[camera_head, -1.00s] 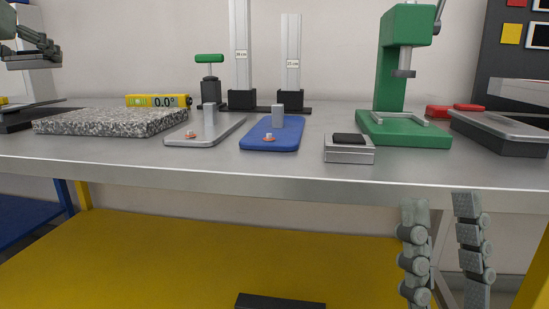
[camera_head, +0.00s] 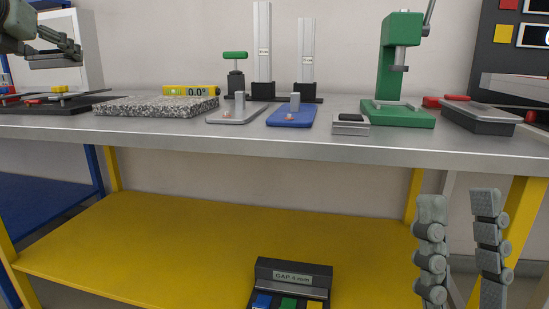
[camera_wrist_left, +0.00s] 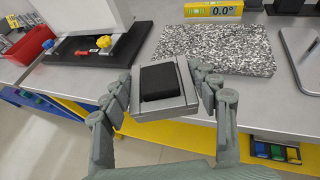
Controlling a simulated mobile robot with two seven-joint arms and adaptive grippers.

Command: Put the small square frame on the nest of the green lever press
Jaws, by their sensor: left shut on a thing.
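My left gripper (camera_head: 58,55) is in the upper left of the head view, above the table's left end. In the left wrist view it is shut on the small square frame (camera_wrist_left: 188,84), a grey metal piece with a black middle, held level between the fingers. The green lever press (camera_head: 391,70) stands toward the right of the table, far from the left gripper. Its nest (camera_head: 402,106) is a pale metal piece low on the green base; it looks empty. My right gripper (camera_head: 460,245) is open and empty, fingers upward, in front of the table edge.
A silver block with a black top (camera_head: 350,127) sits left of the press. Blue (camera_head: 290,118) and grey plates, a granite slab (camera_head: 155,106) and a yellow level (camera_head: 190,91) lie along the table. A dark tray (camera_head: 488,116) is right of the press. A gap-gauge box (camera_head: 293,270) is below.

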